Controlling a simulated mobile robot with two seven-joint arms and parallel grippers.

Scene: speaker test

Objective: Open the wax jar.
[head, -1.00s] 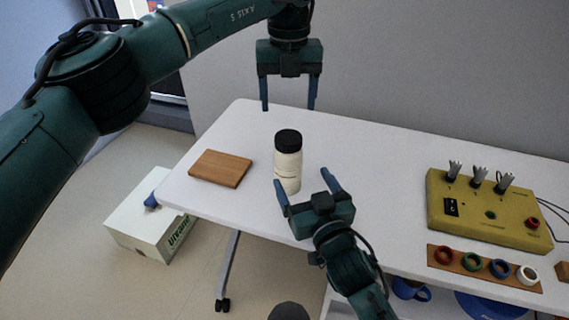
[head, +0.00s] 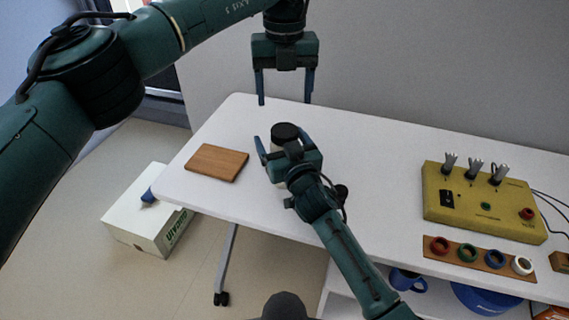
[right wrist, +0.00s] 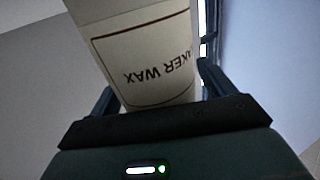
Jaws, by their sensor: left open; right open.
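The wax jar is a cream jar with a black lid (head: 285,132), standing on the white table. Its label, reading "AKER WAX" upside down, shows in the right wrist view on the jar body (right wrist: 150,60). My right gripper (head: 281,142) is open with one finger on each side of the jar. It hides most of the jar body in the head view. Whether the fingers touch the jar, I cannot tell. My left gripper (head: 285,101) is open and empty, pointing down above and behind the jar, apart from the lid.
A wooden board (head: 217,162) lies left of the jar on the table (head: 375,150). A yellow device (head: 480,203) with switches and a strip of coloured rings (head: 478,254) are at the right. A white box (head: 148,215) stands on the floor. The table between jar and device is clear.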

